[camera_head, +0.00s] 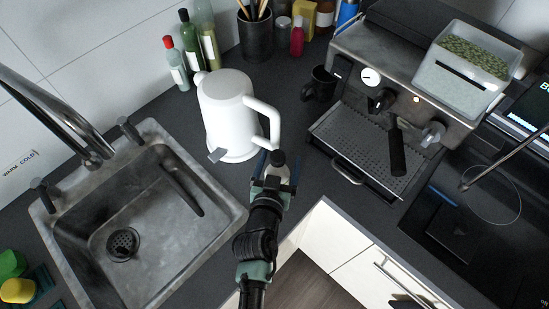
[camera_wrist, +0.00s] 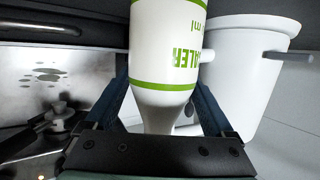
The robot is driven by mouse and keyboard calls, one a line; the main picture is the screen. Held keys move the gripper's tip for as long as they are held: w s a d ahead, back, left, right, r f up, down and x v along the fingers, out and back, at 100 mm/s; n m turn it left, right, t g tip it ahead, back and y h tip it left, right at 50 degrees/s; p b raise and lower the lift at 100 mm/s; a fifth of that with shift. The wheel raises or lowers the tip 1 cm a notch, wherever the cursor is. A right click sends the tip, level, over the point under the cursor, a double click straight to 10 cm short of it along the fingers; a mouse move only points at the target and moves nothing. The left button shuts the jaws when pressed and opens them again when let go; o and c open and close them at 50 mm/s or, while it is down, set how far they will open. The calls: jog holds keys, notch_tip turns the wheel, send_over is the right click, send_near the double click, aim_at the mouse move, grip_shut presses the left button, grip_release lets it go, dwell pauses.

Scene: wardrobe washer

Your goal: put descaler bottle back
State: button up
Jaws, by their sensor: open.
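The descaler bottle (camera_wrist: 165,45) is white with green bands and green lettering; it fills the middle of the wrist view. My gripper (camera_head: 272,177) is open, with one dark blue finger on each side of the bottle's narrowing neck in the wrist view (camera_wrist: 162,85). I cannot tell whether the fingers touch it. The bottle's cap end is hidden by the gripper in the wrist view, and its base is hidden in the head view.
The white kettle (camera_head: 228,115) stands close to my gripper. The sink (camera_head: 145,225) lies to the left, the espresso machine (camera_head: 395,90) to the right. Several bottles (camera_head: 190,45) and a utensil holder (camera_head: 255,35) line the wall. A dark mug (camera_head: 319,85) stands beside the machine.

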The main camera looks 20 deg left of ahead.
jog(key=b+v, duration=0.2)
jog(key=v, duration=1)
jog(key=w+d+r+m+t+h, duration=0.15)
jog(key=w+r, duration=0.25)
jog(key=r, duration=0.5)
jog(key=w+d+r+t, duration=0.2)
jog(key=w+r+t, duration=0.15)
jog(key=r, duration=0.55)
jog(key=w+d+r+m+t, duration=0.1)
jog(key=w+r, duration=0.4)
jog(key=r, duration=0.4)
jog(key=s+d+r+t, duration=0.2)
jog(key=s+r, duration=0.1)
jog(key=r, duration=0.7)
jog(key=s+d+r+t+h, duration=0.1)
jog(key=s+d+r+t, duration=0.2)
jog(key=r, duration=0.8)
jog(key=s+d+r+t+h, duration=0.1)
jog(key=s+d+r+t, duration=0.1)
jog(key=r, duration=0.8)
jog(key=shift+s+d+r, duration=0.25)
jog(key=shift+s+d, duration=0.15)
jog(key=shift+s, duration=0.1)
